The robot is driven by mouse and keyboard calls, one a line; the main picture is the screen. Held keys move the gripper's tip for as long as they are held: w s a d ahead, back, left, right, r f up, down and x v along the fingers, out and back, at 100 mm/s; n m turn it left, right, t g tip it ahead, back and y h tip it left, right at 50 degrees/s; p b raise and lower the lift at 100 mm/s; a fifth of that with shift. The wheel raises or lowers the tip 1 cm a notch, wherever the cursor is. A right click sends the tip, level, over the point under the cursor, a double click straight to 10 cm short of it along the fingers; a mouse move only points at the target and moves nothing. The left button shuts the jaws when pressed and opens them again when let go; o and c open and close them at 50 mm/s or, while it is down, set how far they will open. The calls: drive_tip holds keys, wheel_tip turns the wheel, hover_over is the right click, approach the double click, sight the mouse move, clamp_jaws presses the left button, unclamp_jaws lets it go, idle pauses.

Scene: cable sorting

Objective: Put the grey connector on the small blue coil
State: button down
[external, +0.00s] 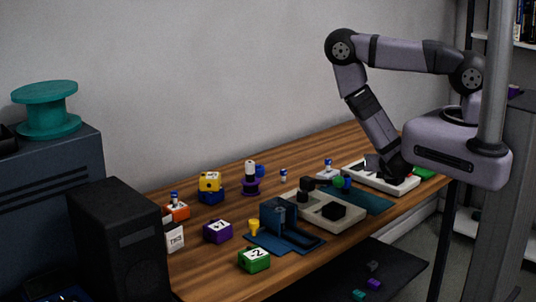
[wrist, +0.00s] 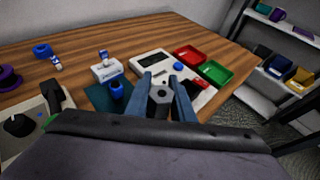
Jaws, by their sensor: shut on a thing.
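My gripper (wrist: 166,92) is shut on a grey connector (wrist: 160,96), a hexagonal piece with a dark hole, between its two blue-grey fingers. In the external view my gripper (external: 398,172) is low over a white panel at the table's right end; the connector cannot be made out there. A small blue coil (wrist: 42,50) lies on the wood at the left in the wrist view, and a blue ring (external: 259,170) shows behind the purple spool in the external view. Another small blue round piece (wrist: 116,92) is on the teal mat, left of my gripper.
The white panel (wrist: 150,64) is beyond my fingers, with red (wrist: 188,54) and green (wrist: 214,72) trays beside it. A white block (wrist: 106,73) holds an upright blue-and-white piece. A grey device (external: 345,215), purple spool (external: 251,187) and several coloured blocks stand farther left.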

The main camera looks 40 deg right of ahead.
drive_tip(key=shift+r, duration=0.35)
